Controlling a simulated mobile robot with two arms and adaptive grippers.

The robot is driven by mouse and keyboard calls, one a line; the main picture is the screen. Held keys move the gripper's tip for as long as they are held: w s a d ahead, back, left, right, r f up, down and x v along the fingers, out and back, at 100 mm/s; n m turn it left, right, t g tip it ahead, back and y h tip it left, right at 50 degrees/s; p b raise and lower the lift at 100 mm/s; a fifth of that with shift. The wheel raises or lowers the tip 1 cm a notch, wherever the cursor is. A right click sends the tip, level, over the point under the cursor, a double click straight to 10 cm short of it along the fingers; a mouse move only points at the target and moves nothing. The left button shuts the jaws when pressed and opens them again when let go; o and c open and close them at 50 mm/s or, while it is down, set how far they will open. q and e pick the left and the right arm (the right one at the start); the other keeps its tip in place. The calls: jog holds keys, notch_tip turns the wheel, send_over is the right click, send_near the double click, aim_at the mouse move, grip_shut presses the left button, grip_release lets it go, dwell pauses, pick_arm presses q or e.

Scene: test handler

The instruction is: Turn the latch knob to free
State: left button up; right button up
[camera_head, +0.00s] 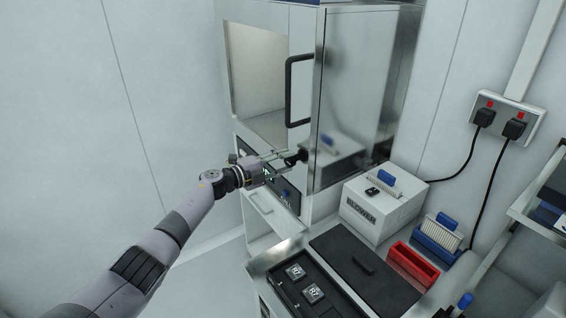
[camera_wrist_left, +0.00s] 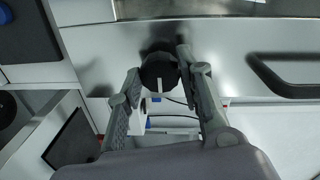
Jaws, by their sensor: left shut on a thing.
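The latch knob (camera_head: 303,155) is a small black round knob on the steel front of the handler door (camera_head: 340,95). In the left wrist view the knob (camera_wrist_left: 159,72) shows a white mark on its lower part. My left gripper (camera_head: 290,160) reaches in from the left, its two fingers on either side of the knob. It is shut on the knob, and the fingers also show in the left wrist view (camera_wrist_left: 160,80). In the head view the gripper partly hides the knob. My right gripper is in neither view.
A black door handle (camera_head: 290,90) stands out above the knob. A white blower box (camera_head: 383,210) is right of the door. Cables hang on the right wall.

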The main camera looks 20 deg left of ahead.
pick_arm(q)
jog(key=o, duration=1.2)
jog(key=shift+c, duration=0.2)
jog(key=shift+a, duration=0.1)
jog(key=shift+s+a, duration=0.1)
jog(key=shift+s, duration=0.05)
jog(key=v, duration=1.1)
jog(key=shift+s+a, duration=0.2)
